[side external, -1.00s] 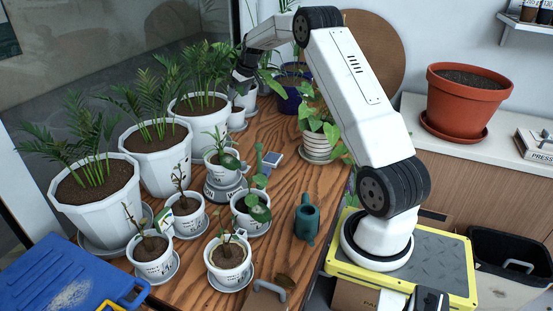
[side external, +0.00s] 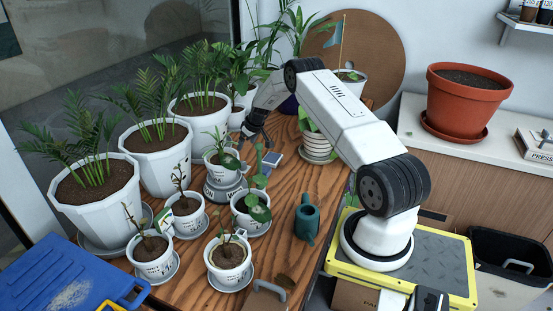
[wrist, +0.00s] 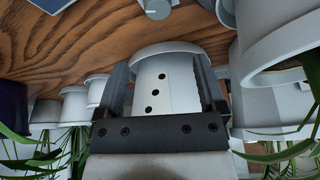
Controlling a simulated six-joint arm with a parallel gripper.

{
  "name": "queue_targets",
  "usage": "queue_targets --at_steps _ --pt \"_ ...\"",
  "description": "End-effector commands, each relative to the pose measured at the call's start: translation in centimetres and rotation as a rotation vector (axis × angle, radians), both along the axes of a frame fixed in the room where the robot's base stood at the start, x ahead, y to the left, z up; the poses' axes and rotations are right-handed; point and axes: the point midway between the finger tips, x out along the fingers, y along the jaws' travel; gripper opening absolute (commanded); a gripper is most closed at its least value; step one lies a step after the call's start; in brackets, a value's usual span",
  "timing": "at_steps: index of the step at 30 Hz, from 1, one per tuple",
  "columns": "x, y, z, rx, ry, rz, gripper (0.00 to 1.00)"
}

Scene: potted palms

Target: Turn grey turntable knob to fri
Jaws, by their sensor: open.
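The grey turntable (side external: 222,194) stands mid-table in the side view, with a small potted plant (side external: 222,166) on it and dark day lettering on its rim. My gripper (side external: 258,142) is low over the table just behind and right of the turntable, apart from it as far as I can tell. In the wrist view my gripper (wrist: 164,80) is open. A white pot-like shape (wrist: 165,88) with dark dots shows between its fingers; I cannot tell its distance. A grey rounded part (wrist: 157,8), possibly the knob, is cut off at the top edge. The pointer's setting is not readable.
Large white palm pots (side external: 155,160) line the left. Small potted seedlings (side external: 230,258) stand in front, with a green watering can (side external: 307,220) to their right. Bare wood shows right of the booklet.

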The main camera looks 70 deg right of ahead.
Motion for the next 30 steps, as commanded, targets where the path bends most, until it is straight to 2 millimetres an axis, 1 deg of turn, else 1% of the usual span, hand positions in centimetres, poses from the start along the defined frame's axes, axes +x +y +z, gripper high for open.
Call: queue_targets --at_steps 1,3,6,20,23,30 --pt "0.0 0.0 -1.2 0.002 0.002 0.000 0.89" --pt "0.0 0.0 -2.2 0.000 0.000 -0.001 0.89" --pt "0.0 0.0 -3.1 0.000 -0.001 -0.001 0.89" --pt "0.2 0.0 -3.9 0.000 0.000 0.000 0.89" --pt "0.4 -0.1 -4.3 -0.001 -0.001 0.001 0.89" --pt "1.1 -0.1 -6.0 0.000 0.000 0.002 0.89"
